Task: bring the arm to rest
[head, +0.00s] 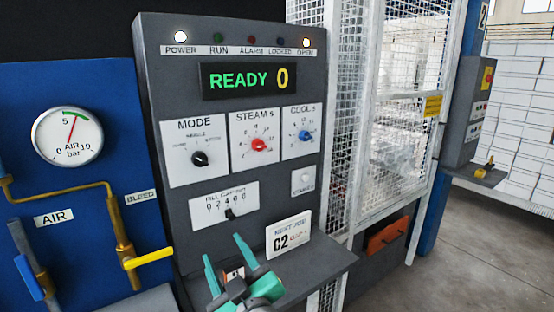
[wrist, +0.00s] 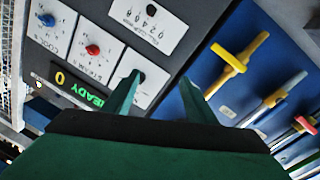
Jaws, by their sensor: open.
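My gripper (head: 229,262) has green fingers and is open, with nothing between the fingertips. In the head view it is low in front of the grey control panel (head: 180,220), near its small shelf. The wrist view shows the two green fingers of my gripper (wrist: 160,95) spread apart, with the panel rotated behind them. The black MODE knob (head: 200,158) shows in the head view, and in the wrist view the knob (wrist: 138,76) is close to the left fingertip. I cannot tell whether they touch.
The panel display (head: 249,80) reads READY 0. A card (head: 289,235) reading NEXT JOB C2 stands on the shelf (head: 335,262). At left are an air gauge (head: 67,136) and a yellow valve handle (head: 148,258). A white mesh cage (head: 395,160) stands right; open floor (head: 490,240) lies beyond.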

